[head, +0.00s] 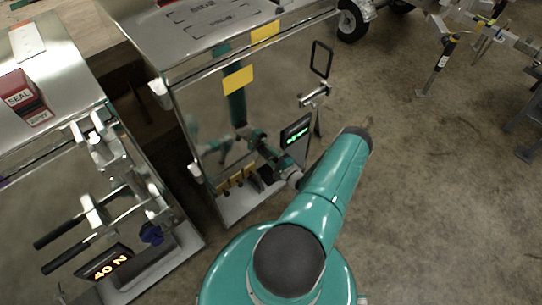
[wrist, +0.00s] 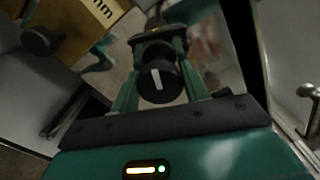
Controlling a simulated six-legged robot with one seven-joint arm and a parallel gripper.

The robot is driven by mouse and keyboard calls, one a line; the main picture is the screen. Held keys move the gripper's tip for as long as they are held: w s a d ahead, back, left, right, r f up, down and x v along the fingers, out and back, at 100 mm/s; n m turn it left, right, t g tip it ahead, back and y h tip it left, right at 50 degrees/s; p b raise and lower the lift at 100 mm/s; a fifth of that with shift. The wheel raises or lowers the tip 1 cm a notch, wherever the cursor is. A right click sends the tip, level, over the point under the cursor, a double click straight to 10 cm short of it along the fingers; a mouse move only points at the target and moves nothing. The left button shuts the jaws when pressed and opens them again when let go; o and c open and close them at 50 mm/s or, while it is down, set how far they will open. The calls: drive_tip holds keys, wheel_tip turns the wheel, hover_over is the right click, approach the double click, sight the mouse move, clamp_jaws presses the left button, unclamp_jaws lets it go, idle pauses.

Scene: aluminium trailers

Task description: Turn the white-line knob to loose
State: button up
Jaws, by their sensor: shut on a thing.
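A round black knob with a white line (wrist: 158,82) shows in the middle of the wrist view. Its line stands nearly upright in that picture, with the top leaning slightly left. My gripper (wrist: 160,88) has its green fingers on either side of the knob and is shut on it. In the head view my gripper (head: 252,137) reaches the shiny front panel (head: 200,110) of the middle trailer. The knob cannot be made out there, and markings around it are not legible in the wrist view.
A display with green text (head: 297,130) stands right of my gripper, near a black-framed metal fitting (head: 321,60). Yellow tags (head: 238,80) mark the panel. The left trailer carries a red SEAL box (head: 22,98), black-handled levers (head: 75,225) and a "40 N" display (head: 108,266). Open concrete floor (head: 430,170) lies right.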

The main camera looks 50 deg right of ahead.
drive_tip(key=n, duration=0.4)
drive_tip(key=shift+n, duration=2)
drive_tip(key=o, duration=1)
drive_tip(key=v, duration=1.3)
drive_tip(key=shift+s+n, duration=0.3)
drive_tip(key=shift+s, duration=0.1)
